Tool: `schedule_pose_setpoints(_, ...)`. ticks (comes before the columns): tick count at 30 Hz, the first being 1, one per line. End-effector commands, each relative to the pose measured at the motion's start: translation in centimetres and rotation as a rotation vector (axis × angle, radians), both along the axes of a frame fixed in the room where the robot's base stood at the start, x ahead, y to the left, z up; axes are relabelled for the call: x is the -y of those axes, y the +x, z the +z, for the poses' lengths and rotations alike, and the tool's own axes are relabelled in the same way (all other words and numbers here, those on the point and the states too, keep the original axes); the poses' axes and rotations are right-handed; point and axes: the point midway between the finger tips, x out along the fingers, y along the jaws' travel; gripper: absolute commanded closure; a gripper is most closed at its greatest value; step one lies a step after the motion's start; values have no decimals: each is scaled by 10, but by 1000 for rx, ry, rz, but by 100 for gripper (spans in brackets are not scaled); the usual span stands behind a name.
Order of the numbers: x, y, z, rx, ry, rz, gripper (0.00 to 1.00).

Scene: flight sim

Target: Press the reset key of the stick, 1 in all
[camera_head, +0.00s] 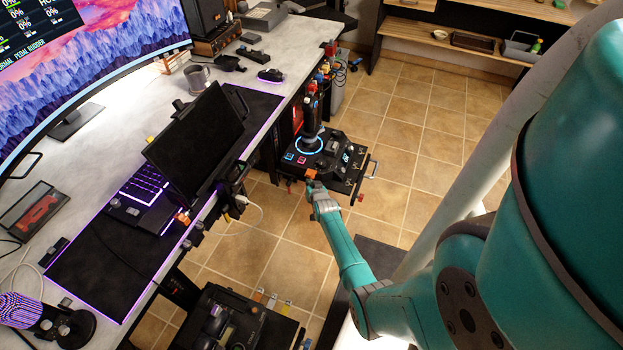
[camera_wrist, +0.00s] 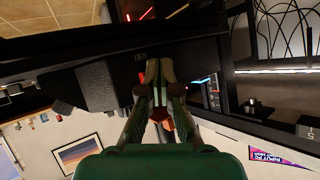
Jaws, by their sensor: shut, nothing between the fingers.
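The black flight stick (camera_head: 312,108) stands upright on a dark base plate in the head view, with a blue glowing ring (camera_head: 324,138) around its foot. My gripper (camera_head: 311,176) is at the near edge of the plate, close to the keys; contact cannot be told. In the wrist view my gripper (camera_wrist: 161,66) is shut and empty, its fingertips against a dark background.
A second black control panel (camera_head: 238,318) stands below, left of my arm. Tiled floor (camera_head: 411,152) is free to the right.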

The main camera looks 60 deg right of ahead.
Motion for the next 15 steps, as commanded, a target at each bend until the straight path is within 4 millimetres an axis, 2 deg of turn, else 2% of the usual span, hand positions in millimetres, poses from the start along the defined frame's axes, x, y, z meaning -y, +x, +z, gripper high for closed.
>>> schedule_pose_setpoints(15,5,1,0,0,0,0,100)
